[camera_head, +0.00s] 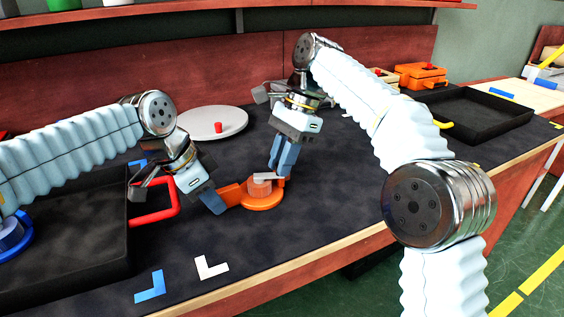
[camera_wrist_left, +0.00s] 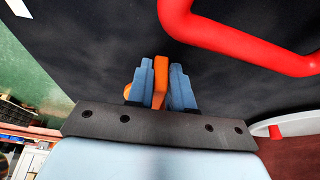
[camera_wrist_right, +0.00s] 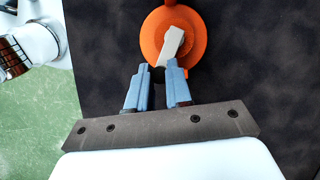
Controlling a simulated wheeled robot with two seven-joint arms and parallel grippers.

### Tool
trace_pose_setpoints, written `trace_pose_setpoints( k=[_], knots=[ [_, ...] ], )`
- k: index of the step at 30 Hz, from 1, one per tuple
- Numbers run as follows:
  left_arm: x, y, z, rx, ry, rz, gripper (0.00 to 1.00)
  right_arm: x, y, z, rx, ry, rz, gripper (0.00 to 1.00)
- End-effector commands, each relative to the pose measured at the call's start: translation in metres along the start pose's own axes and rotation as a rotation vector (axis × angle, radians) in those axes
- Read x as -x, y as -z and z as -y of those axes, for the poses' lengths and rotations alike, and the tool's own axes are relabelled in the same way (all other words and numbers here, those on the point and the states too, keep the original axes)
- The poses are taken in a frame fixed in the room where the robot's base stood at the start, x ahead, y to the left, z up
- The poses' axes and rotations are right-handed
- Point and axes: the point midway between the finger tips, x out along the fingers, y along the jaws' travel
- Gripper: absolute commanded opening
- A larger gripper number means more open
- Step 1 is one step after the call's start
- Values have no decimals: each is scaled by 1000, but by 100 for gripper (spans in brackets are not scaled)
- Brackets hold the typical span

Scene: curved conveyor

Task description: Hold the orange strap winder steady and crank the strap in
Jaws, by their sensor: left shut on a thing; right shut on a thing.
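The orange strap winder (camera_head: 262,202) lies on the dark belt in the middle of the head view, with a brownish strap coil (camera_head: 260,189) and a pale crank (camera_head: 266,177) on top. My left gripper (camera_head: 219,206) is shut on the winder's orange handle, which also shows between the fingers in the left wrist view (camera_wrist_left: 160,80). My right gripper (camera_head: 275,176) is above the winder, shut at the crank's end. In the right wrist view the pale crank arm (camera_wrist_right: 174,42) runs across the orange disc (camera_wrist_right: 190,52) toward the fingertips, with a dark knob between them.
A black tray with a red handle (camera_head: 156,212) stands at the left, holding a blue ring (camera_head: 14,240). A round pale plate (camera_head: 200,122) with a red knob lies behind. Another black tray (camera_head: 470,112) and an orange box (camera_head: 420,76) are at the right. Blue and white corner marks lie in front.

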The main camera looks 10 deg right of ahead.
Motion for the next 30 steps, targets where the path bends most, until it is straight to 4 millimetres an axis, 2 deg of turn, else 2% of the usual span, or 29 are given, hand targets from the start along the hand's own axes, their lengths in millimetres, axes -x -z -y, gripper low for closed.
trace_pose_setpoints(
  k=[12,29,30],
  knots=[
    [0,-1,0,0,0,2,0,1,3,9,188,-76,-1,0],
    [0,-1,0,1,0,2,0,2,4,10,217,-90,0,0],
    [0,-1,0,1,0,2,0,2,4,10,217,-90,0,21]
  ],
)
